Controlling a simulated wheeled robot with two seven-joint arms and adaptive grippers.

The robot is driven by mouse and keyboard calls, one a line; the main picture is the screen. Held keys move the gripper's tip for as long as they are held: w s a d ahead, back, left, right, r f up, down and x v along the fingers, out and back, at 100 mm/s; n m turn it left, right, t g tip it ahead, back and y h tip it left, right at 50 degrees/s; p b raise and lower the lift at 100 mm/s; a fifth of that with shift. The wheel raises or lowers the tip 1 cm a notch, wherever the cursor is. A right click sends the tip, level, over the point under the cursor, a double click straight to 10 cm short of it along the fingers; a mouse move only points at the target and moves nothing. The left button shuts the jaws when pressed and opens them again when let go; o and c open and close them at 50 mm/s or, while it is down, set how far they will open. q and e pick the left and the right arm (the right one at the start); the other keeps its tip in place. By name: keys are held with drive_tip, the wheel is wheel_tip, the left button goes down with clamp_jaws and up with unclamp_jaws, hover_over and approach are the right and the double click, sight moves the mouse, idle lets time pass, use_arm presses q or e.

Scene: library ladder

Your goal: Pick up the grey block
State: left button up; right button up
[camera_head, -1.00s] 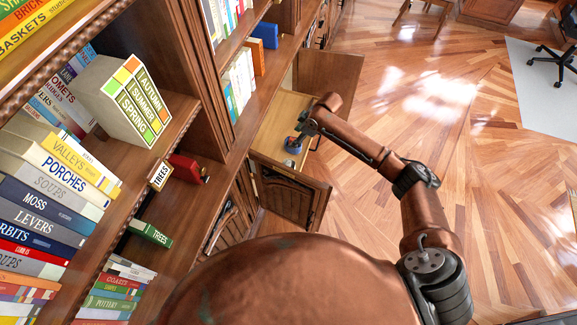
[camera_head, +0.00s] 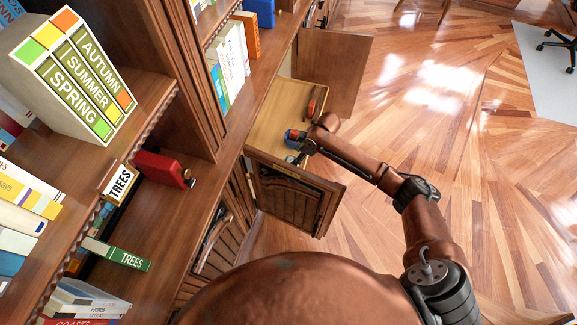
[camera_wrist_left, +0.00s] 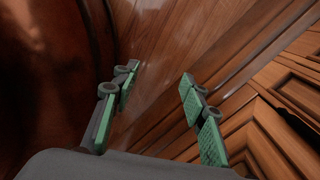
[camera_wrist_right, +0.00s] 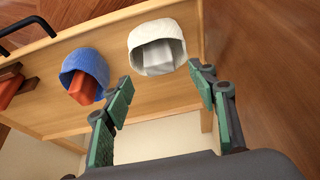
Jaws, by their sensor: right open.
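The grey block (camera_wrist_right: 158,57) sits in a white bowl (camera_wrist_right: 172,32) in the right wrist view, inside a pulled-out wooden drawer (camera_wrist_right: 110,48). My right gripper (camera_wrist_right: 163,80) is open and empty, with its fingers just short of the white bowl, one to each side. In the head view my right gripper (camera_head: 299,156) is over the near part of the drawer (camera_head: 262,128), and the grey block cannot be made out there. My left gripper (camera_wrist_left: 158,84) is open and empty beside dark wooden cabinet panels.
A blue bowl (camera_wrist_right: 88,66) holding a red block (camera_wrist_right: 82,90) is left of the white bowl, with another reddish object (camera_wrist_right: 14,90) farther left. Open cabinet doors (camera_head: 290,195) flank the drawer. Bookshelves fill the left; open floor (camera_head: 450,130) lies right.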

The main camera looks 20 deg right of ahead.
sight(291, 160)
drive_tip(key=b+x, duration=0.2)
drive_tip(key=x, duration=0.4)
use_arm(q)
drive_tip(key=shift+s+f, duration=0.25)
drive_tip(key=shift+f, duration=0.35)
drive_tip(key=shift+s+f, duration=0.25)
drive_tip(key=shift+f, duration=0.35)
use_arm(e)
drive_tip(key=shift+r, duration=0.1)
drive_tip(key=shift+c, duration=0.5)
drive_tip(key=c, duration=1.2)
